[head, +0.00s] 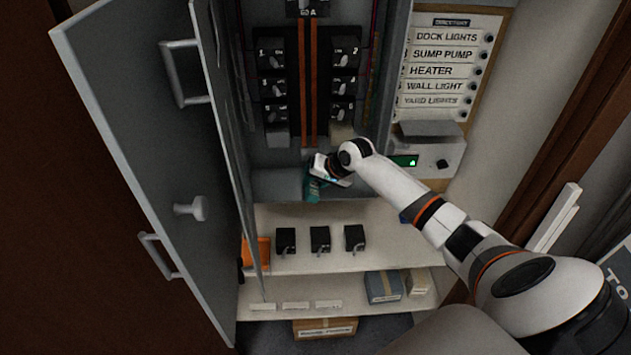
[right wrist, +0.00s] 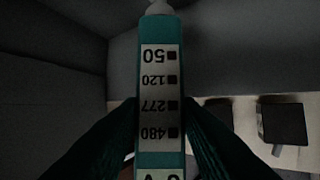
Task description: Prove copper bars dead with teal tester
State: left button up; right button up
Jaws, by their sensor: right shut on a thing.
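Two copper bars (head: 308,85) run upright down the middle of the open panel, between two columns of black breakers. My right gripper (head: 318,180) is just below the bars' lower ends and is shut on the teal tester (head: 312,191). In the right wrist view the tester (right wrist: 160,100) stands between the fingers, with 50, 120, 277 and 480 printed upside down beside dark squares. My left gripper is not in view.
The grey panel door (head: 140,130) stands open on the left. Three black breakers (head: 320,239) sit on the shelf (head: 380,258) below the panel. A grey unit (head: 440,155) with a green display stands right of it. A label board (head: 445,65) hangs at the right.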

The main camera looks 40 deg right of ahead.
aim_at(315, 197)
jog(key=shift+s+a+r+p, duration=0.2)
jog(key=shift+s+a+p, duration=0.3)
jog(key=shift+s+p, duration=0.6)
jog(key=shift+s+a+p, duration=0.7)
jog(key=shift+s+p, duration=0.2)
jog(key=shift+p, duration=0.2)
jog(key=shift+s+a+f, duration=0.2)
jog(key=shift+s+f, duration=0.05)
jog(key=shift+s, duration=0.05)
jog(key=shift+s+a, duration=0.4)
jog(key=shift+s, duration=0.3)
